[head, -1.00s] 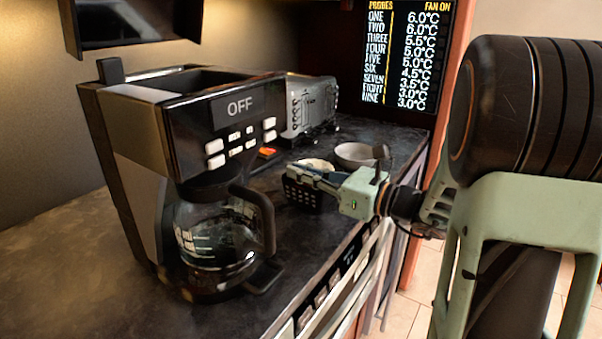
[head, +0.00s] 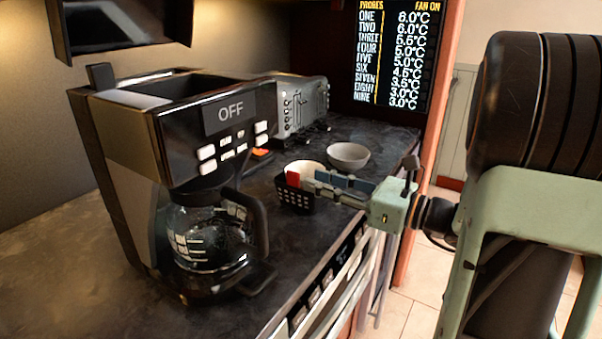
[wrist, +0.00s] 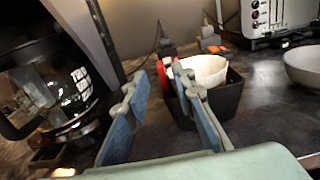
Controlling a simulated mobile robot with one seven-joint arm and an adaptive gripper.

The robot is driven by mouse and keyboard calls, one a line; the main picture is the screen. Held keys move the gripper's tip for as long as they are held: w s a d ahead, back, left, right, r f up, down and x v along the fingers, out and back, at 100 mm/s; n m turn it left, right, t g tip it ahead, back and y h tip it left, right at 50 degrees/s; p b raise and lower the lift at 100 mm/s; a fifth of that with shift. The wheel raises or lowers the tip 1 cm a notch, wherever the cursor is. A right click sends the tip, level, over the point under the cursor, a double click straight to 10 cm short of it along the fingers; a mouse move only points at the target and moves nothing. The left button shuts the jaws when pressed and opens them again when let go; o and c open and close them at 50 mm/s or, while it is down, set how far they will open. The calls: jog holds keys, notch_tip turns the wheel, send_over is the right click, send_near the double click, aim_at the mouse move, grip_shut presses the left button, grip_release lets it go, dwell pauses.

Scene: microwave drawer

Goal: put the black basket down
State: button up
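The black basket (head: 297,198) stands upright on the dark countertop, to the right of the coffee maker. A white item (head: 304,170) and a red item (head: 293,179) show in it. In the wrist view the basket (wrist: 232,97) is just beyond the fingers, right of centre, partly hidden by the right finger. My gripper (head: 325,180) is on the basket's right, near the counter edge.
The coffee maker (head: 221,120) with its glass carafe stands close on the left. A grey bowl (head: 348,157) sits behind the basket and a silver toaster (head: 302,105) farther back. The counter's front edge runs below my gripper.

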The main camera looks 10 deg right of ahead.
jog(key=v, duration=0.5)
dwell(0.3)
